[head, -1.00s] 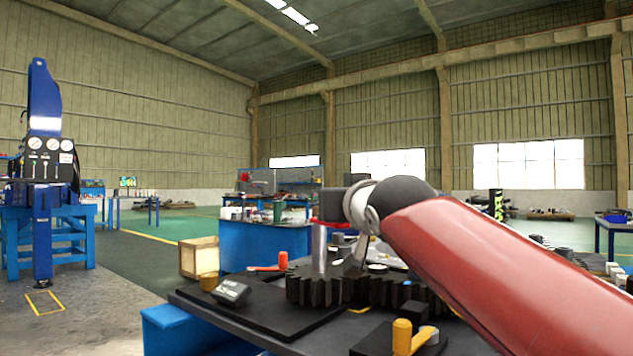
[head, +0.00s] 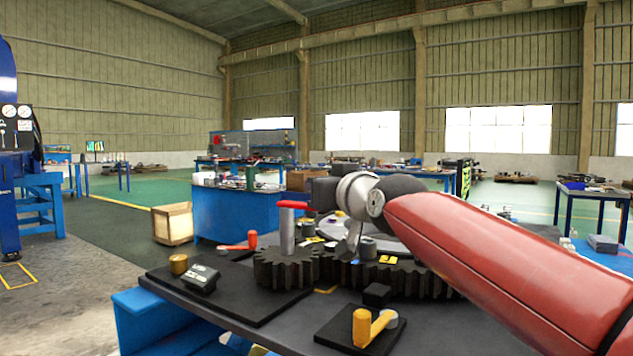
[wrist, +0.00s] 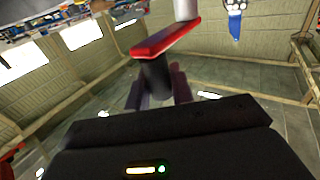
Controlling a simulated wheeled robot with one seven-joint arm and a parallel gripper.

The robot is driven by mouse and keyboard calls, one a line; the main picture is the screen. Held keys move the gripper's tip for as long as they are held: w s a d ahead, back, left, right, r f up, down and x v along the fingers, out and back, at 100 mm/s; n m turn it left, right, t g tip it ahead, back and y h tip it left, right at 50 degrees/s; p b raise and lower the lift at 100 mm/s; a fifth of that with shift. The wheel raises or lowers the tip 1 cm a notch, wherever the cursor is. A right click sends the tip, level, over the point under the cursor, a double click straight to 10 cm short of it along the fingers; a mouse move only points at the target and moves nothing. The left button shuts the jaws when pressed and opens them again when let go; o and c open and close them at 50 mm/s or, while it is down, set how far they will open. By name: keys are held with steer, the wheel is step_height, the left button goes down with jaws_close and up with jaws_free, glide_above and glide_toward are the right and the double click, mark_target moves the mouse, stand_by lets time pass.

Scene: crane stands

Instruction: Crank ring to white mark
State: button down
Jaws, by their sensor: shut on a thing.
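The crank's red arm (head: 293,204) sits on top of an upright grey post (head: 287,236) rising from a small dark gear (head: 284,268). My gripper (wrist: 156,92) is shut on the crank's dark handle (wrist: 154,72), which hangs off the red arm in the wrist view (wrist: 168,38). In the head view my wrist hides most of the grip. The large dark toothed ring (head: 405,279) lies to the right of the small gear, close against it. My arm covers part of the ring. I cannot make out the white mark for certain.
An orange-handled crank (head: 361,327) stands on a black plate at the front. A red-orange handle (head: 240,243) lies behind the small gear. A black box (head: 200,278) and a brass cylinder (head: 178,264) stand at left. A black block (head: 376,294) sits before the ring.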

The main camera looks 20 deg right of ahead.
steer(key=shift+w+d, duration=0.35)
steer(key=shift+d, duration=0.2)
steer(key=c, duration=1.3)
jaws_free()
steer(key=shift+o, duration=0.2)
steer(key=s+d+b, duration=0.1)
steer(key=s, duration=0.6)
steer(key=shift+s+b, duration=0.3)
steer(key=shift+s, duration=0.05)
